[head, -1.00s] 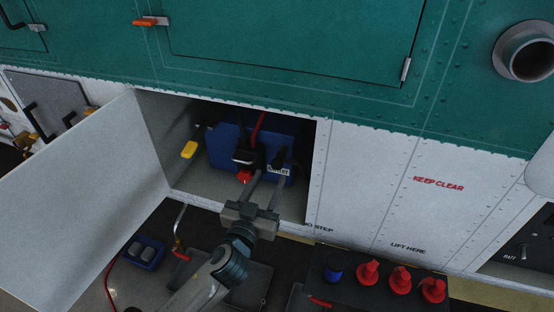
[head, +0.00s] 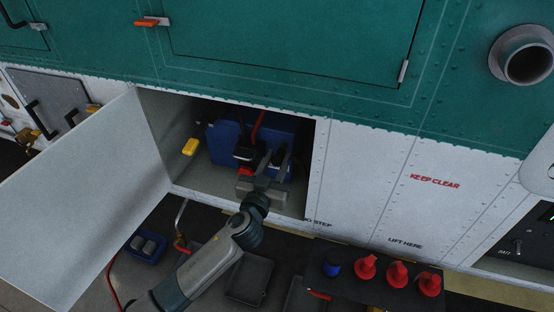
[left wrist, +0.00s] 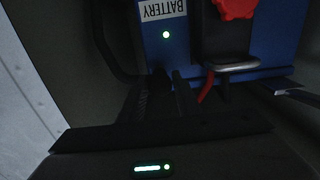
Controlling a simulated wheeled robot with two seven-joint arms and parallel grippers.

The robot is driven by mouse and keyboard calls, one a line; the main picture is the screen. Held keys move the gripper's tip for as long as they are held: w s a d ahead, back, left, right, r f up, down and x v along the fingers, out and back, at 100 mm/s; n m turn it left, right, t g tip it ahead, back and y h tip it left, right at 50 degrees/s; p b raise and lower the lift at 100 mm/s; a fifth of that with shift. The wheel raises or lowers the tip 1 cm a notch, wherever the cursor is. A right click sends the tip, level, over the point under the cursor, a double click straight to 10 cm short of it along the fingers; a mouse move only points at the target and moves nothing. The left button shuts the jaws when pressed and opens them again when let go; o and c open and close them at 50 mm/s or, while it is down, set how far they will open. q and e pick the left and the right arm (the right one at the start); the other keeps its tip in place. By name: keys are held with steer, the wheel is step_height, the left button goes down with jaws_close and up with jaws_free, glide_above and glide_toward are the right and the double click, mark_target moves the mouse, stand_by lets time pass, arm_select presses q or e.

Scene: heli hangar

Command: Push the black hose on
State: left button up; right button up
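My left gripper (head: 272,164) reaches into the open compartment, up against the front of a blue battery case (head: 226,142). A black hose end (head: 281,155) stands at the right part of the case, close to my fingertips. In the left wrist view the case (left wrist: 182,42) appears upside down with its BATTERY label (left wrist: 162,9). A dark curved hose-like shape (left wrist: 103,45) runs along the left there. My dark fingers (left wrist: 172,90) look close together, and shadow hides whether they hold anything. My right gripper is not in view.
The white compartment door (head: 75,200) hangs open at the left. A yellow-tipped handle (head: 190,147) sits inside the opening. A red knob (left wrist: 235,8) and a metal-edged black block (left wrist: 225,45) adjoin the case. Red caps (head: 397,273) stand on a dark bench below.

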mark_target(281, 150)
arm_select(q)
jaws_close()
steer(key=shift+w+d+f+b, duration=0.1)
steer(key=shift+w+b, duration=0.2)
steer(key=shift+b+x, duration=0.5)
steer(key=shift+x, duration=0.45)
steer(key=shift+w, duration=0.15)
steer(key=shift+r, duration=0.25)
steer(key=shift+o, duration=0.7)
jaws_free()
steer(key=o, duration=0.4)
steer(key=shift+c, duration=0.2)
steer(key=shift+w+d+f, duration=0.1)
steer(key=shift+f, duration=0.05)
